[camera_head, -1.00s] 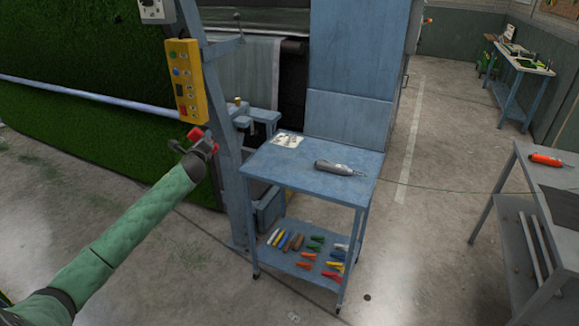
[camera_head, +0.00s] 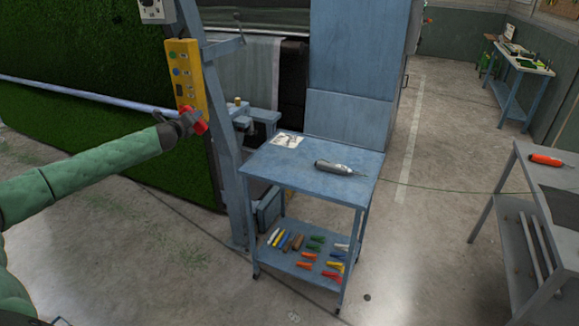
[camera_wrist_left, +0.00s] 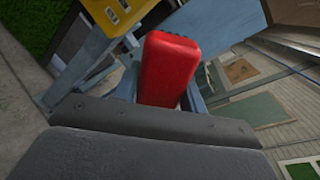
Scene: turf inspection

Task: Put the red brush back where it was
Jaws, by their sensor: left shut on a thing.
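My left gripper (camera_head: 188,123) is shut on the red brush (camera_head: 200,122), beside the blue machine post and just below the yellow control box. In the left wrist view the red brush (camera_wrist_left: 168,70) stands out beyond the dark gripper (camera_wrist_left: 150,115) as a plain red block. The blue cart (camera_head: 345,193) stands to the right of the gripper, lower down. My right gripper is in neither view.
The yellow control box (camera_head: 186,75) and blue post (camera_head: 222,120) are close to my left gripper. A grey tool (camera_head: 340,168) and a white card (camera_head: 287,141) lie on the cart's top. Several coloured pieces (camera_head: 306,255) lie on its lower shelf. A grey table (camera_head: 545,180) stands right.

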